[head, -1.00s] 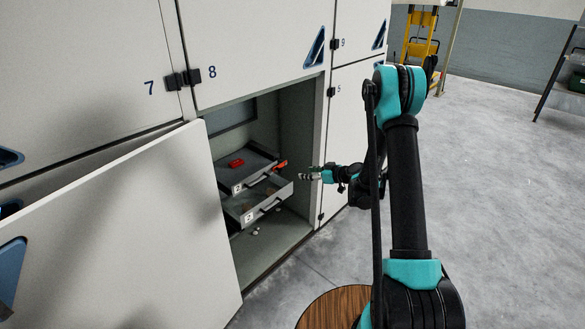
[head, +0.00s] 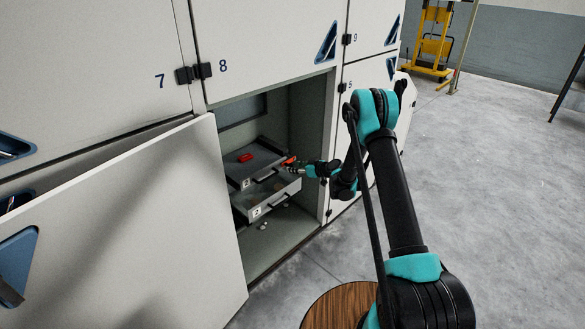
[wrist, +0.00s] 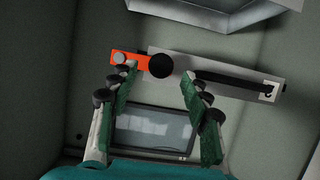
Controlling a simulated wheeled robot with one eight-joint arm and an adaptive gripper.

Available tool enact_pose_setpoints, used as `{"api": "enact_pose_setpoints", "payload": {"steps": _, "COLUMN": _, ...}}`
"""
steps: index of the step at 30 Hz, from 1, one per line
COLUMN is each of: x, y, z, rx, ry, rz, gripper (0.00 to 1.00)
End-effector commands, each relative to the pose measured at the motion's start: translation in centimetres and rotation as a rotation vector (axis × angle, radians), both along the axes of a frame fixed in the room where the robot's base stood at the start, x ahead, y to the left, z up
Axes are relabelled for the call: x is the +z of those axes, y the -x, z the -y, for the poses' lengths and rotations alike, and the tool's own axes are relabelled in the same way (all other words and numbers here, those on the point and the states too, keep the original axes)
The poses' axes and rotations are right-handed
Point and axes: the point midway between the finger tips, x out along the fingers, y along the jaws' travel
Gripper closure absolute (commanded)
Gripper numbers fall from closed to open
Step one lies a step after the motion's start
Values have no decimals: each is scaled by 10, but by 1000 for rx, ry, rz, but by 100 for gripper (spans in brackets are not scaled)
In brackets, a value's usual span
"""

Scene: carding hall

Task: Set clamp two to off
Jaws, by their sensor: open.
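An orange-red clamp lever (wrist: 129,59) with a black ball knob (wrist: 161,65) sits at one end of the upper drawer's front in the wrist view. It shows as a small red piece (head: 290,160) at the right of the upper drawer (head: 262,173) in the head view. My gripper (wrist: 160,76) is open, with its green-padded fingers on either side of the knob. No contact with the knob is visible. In the head view my gripper (head: 299,170) is just in front of the lever. I cannot read a clamp number by it.
The drawers are inside an open cabinet bay. The lower drawer (head: 268,202) sticks out below, and the open door (head: 130,220) spreads to the left. A red object (head: 246,157) lies in the upper drawer. Small pale pieces (head: 263,226) lie on the bay floor. Open floor is at right.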

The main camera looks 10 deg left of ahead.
Motion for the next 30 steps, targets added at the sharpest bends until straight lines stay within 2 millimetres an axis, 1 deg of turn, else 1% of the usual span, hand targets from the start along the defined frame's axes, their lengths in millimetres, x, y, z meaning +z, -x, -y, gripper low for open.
{"api": "enact_pose_setpoints", "payload": {"steps": 1, "x": -3, "y": -4, "z": -7, "rx": 2, "ry": 0, "rz": 0, "gripper": 52}}
{"api": "enact_pose_setpoints", "payload": {"steps": 6, "x": -9, "y": -14, "z": -17, "rx": 0, "ry": 0, "rz": 1, "gripper": 52}}
{"api": "enact_pose_setpoints", "payload": {"steps": 10, "x": -11, "y": -16, "z": -21, "rx": 0, "ry": -1, "rz": 1, "gripper": 52}}
{"api": "enact_pose_setpoints", "payload": {"steps": 17, "x": -11, "y": -16, "z": -21, "rx": 0, "ry": 0, "rz": 0, "gripper": 52}}
{"api": "enact_pose_setpoints", "payload": {"steps": 20, "x": -11, "y": -16, "z": -21, "rx": 0, "ry": 0, "rz": 0, "gripper": 62}}
{"api": "enact_pose_setpoints", "payload": {"steps": 29, "x": -11, "y": -16, "z": -21, "rx": 0, "ry": 0, "rz": 0, "gripper": 99}}
{"api": "enact_pose_setpoints", "payload": {"steps": 30, "x": -11, "y": -16, "z": -21, "rx": 0, "ry": 0, "rz": 0, "gripper": 100}}
